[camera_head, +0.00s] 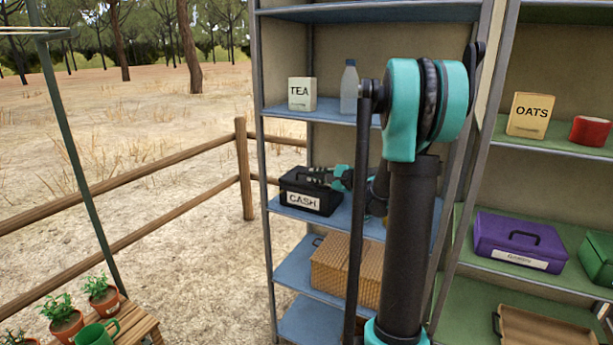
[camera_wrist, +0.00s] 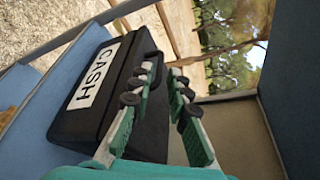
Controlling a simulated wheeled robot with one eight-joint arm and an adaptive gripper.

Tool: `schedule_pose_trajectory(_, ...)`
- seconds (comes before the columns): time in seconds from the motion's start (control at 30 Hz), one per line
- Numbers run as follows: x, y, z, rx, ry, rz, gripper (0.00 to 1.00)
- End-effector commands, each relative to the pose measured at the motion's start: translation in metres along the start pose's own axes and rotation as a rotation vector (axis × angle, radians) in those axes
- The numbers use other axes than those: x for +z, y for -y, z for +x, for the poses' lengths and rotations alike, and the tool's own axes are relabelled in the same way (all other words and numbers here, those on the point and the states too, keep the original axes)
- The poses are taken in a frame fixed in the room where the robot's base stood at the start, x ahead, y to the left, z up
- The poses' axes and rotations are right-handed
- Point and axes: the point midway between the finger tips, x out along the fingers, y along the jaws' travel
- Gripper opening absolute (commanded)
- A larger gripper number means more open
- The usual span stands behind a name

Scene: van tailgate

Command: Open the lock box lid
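The lock box is a black box (camera_head: 306,200) with a white CASH label, on a blue shelf (camera_head: 355,217) of the left rack. Its lid looks shut. My gripper (camera_head: 313,175) is at the upper right of the box in the head view. In the wrist view the box (camera_wrist: 112,92) lies to the left, turned on its side in the picture, with a dark handle on its lid. My gripper (camera_wrist: 163,78) shows a gap between its fingers, with nothing clearly held. The left finger overlaps the box; I cannot tell whether it touches.
Above are a TEA box (camera_head: 302,94) and a bottle (camera_head: 349,87). A wicker basket (camera_head: 345,270) stands on the shelf below. The right rack holds an OATS box (camera_head: 531,115), a red tin (camera_head: 591,131) and a purple case (camera_head: 520,241). A wooden fence (camera_head: 244,168) runs left.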

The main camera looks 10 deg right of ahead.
Motion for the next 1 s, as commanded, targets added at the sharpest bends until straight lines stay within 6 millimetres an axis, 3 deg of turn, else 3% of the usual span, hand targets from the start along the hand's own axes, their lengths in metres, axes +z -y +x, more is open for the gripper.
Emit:
schedule_pose_trajectory(0.1,0.001,0.000,0.021,0.001,0.002,0.000,0.17)
schedule_pose_trajectory(0.33,0.000,0.000,0.044,0.001,-0.001,0.000,0.17)
schedule_pose_trajectory(0.67,0.000,0.000,0.048,0.000,-0.001,0.000,0.17)
schedule_pose_trajectory(0.83,0.000,0.000,0.048,0.000,-0.001,0.000,0.00)
schedule_pose_trajectory(1.0,0.000,0.000,0.048,0.000,-0.001,0.000,0.00)
